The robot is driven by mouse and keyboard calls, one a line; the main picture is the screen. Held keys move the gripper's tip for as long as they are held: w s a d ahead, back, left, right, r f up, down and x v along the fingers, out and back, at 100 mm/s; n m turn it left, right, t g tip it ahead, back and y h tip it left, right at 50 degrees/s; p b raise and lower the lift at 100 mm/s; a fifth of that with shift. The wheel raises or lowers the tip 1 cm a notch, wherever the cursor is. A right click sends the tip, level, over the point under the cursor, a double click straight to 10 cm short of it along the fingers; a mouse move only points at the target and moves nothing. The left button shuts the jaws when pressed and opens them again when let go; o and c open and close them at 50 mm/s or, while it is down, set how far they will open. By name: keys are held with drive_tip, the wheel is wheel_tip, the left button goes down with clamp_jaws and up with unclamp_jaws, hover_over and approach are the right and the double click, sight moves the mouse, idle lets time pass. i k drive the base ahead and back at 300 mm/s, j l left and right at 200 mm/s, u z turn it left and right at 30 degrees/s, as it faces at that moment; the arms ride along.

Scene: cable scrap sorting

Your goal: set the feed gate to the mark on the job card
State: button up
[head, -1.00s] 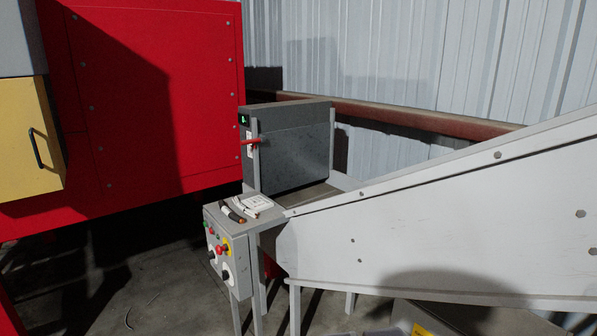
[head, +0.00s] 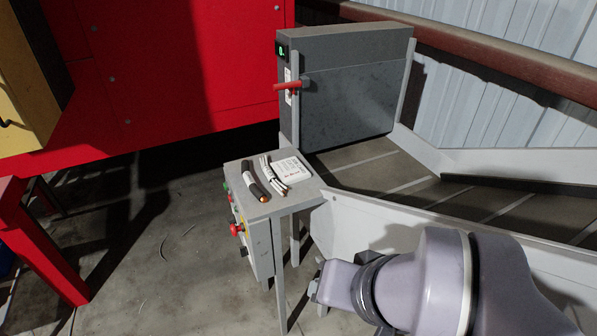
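The feed gate (head: 350,100) is a dark grey plate standing upright across the far end of the conveyor. Its red lever (head: 290,86) sticks out at the left beside a pale scale strip (head: 288,75); the scale marks are too small to read. A small display (head: 282,50) above shows a green figure, perhaps 0. A white card (head: 293,169), likely the job card, lies flat on the control box; its print is unreadable. My gripper (head: 315,290) shows only as a small grey part at the end of my lilac arm, below the box and apart from the lever; its fingers cannot be made out.
The control box (head: 257,240) carries buttons on its left side and cable pieces (head: 257,183) on top. The conveyor's pale side wall (head: 345,222) stands between my arm and the belt (head: 372,170). A red machine (head: 180,80) stands behind left; floor on the left is mostly clear.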

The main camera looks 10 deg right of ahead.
sight(338, 106)
drive_tip(key=i+j, duration=0.15)
drive_tip(key=i, duration=0.45)
drive_tip(key=i+j+z, duration=0.1)
drive_tip(key=i, duration=0.45)
